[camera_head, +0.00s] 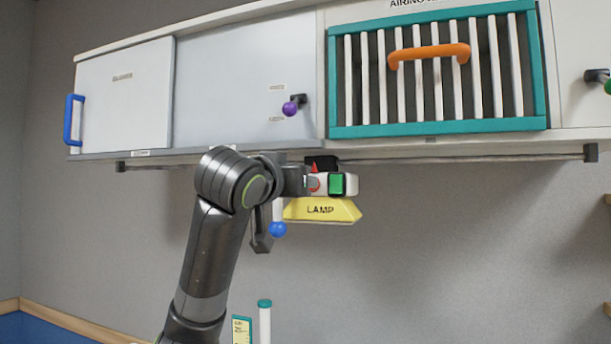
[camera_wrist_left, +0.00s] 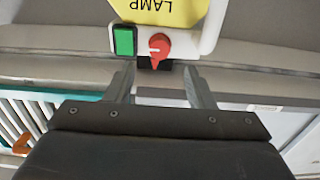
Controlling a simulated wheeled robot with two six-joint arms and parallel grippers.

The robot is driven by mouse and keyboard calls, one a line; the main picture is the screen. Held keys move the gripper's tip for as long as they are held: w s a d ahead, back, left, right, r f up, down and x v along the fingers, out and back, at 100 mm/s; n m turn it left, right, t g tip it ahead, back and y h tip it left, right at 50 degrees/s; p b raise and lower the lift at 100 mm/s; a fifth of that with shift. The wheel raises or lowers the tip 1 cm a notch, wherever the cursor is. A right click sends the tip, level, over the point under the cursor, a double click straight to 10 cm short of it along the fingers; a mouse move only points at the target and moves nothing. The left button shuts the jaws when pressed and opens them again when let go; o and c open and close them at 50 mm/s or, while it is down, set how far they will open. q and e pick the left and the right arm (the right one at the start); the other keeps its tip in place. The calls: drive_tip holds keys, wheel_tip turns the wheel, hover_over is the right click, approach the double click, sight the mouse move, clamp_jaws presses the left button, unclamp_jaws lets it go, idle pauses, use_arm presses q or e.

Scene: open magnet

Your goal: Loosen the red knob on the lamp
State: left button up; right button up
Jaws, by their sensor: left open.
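The yellow lamp (camera_head: 321,212) hangs under the wall cabinet, with a white housing above its shade. The red knob (camera_wrist_left: 159,46) is on the front of that housing, with a pointer and a pale mark. In the head view the knob (camera_head: 314,184) is partly hidden by my left gripper (camera_head: 299,181). A green square switch (camera_head: 337,184) sits beside the knob. In the left wrist view my left gripper (camera_wrist_left: 160,72) is open and empty, its fingers spread, with the knob in line with the gap, seemingly just beyond the tips. My right gripper is not in view.
A rail (camera_head: 470,156) runs under the cabinet just above the lamp. A blue ball (camera_head: 278,229) hangs close beside my left gripper. A teal-framed rack with an orange handle (camera_head: 428,53) and a purple knob (camera_head: 290,108) are above. The wall right of the lamp is clear.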

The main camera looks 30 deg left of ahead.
use_arm(q)
drive_tip(key=p+x, duration=0.2)
drive_tip(key=x, duration=0.4)
drive_tip(key=shift+w, duration=0.3)
drive_tip(key=c, duration=1)
